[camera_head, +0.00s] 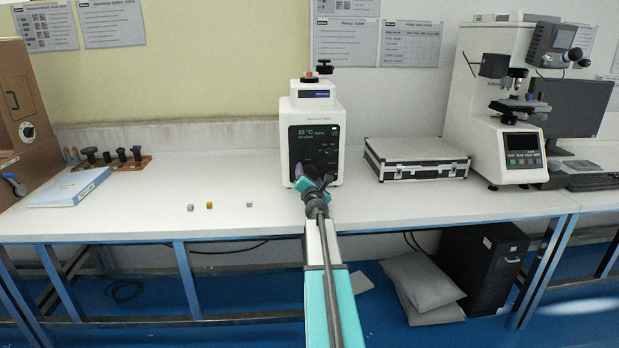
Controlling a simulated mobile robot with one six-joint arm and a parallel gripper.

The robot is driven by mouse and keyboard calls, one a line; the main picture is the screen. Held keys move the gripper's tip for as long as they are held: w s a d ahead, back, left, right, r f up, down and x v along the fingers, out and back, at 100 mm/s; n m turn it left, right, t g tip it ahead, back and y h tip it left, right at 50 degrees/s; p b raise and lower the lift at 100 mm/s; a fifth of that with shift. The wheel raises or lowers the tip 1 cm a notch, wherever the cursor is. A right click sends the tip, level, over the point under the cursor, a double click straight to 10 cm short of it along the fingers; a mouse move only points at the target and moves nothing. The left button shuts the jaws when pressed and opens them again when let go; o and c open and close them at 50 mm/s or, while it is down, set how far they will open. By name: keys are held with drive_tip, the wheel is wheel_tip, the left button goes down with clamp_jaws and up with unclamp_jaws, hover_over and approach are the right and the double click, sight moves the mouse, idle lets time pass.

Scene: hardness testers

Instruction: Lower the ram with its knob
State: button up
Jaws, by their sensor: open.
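A white machine (300,103) with a black front panel reading 25 °C stands at the middle of the bench. A black knob (325,67) sticks up from its top, with a smaller red and black piece (310,77) beside it. I cannot make out a separate ram, nor tell for sure which knob moves it. My gripper (312,177) is open in front of the lower part of the panel, well below the top knob. It hides part of the panel, and I cannot tell whether it touches the machine. I see nothing held in it.
Small blocks (209,205) lie on the bench left of my gripper. A silver case (415,158) and a hardness tester (500,110) stand to the right. A holder with black-topped tools (120,160) and a blue-white box (68,188) are at left. The bench's left middle is mostly clear.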

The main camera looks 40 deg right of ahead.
drive_tip(key=c, duration=1.1)
drive_tip(key=shift+o, duration=0.2)
